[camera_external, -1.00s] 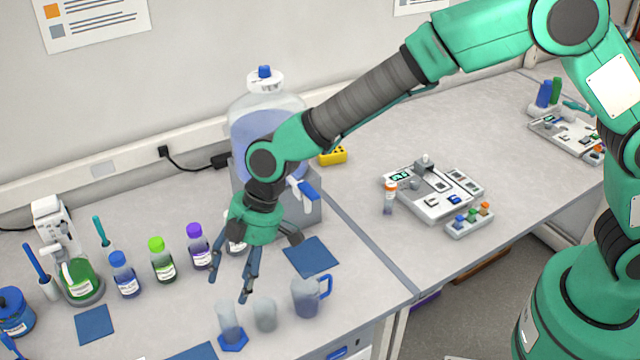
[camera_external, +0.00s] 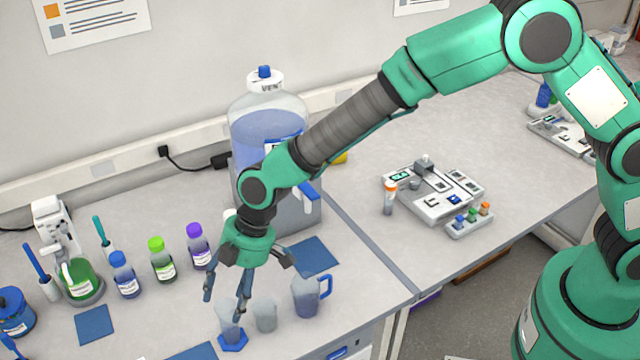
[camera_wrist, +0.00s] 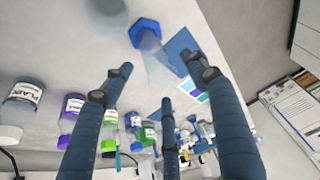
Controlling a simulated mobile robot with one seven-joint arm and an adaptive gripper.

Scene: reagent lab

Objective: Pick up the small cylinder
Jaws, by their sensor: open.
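The small cylinder (camera_external: 230,330) is clear, with a blue hexagonal base, and stands upright near the bench's front edge. In the wrist view the cylinder (camera_wrist: 154,58) shows at the top centre, its blue base farthest up. In the wrist view the gripper (camera_wrist: 159,74) has fingers left, right and below the cylinder.
A clear beaker (camera_external: 265,317) and a blue-handled mug (camera_external: 306,298) stand just right of the cylinder. Capped bottles (camera_external: 162,262) stand in a row behind, left of the large vented jug (camera_external: 270,115). A blue mat (camera_external: 312,256) lies behind the mug. Bench between bottles and cylinder is clear.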

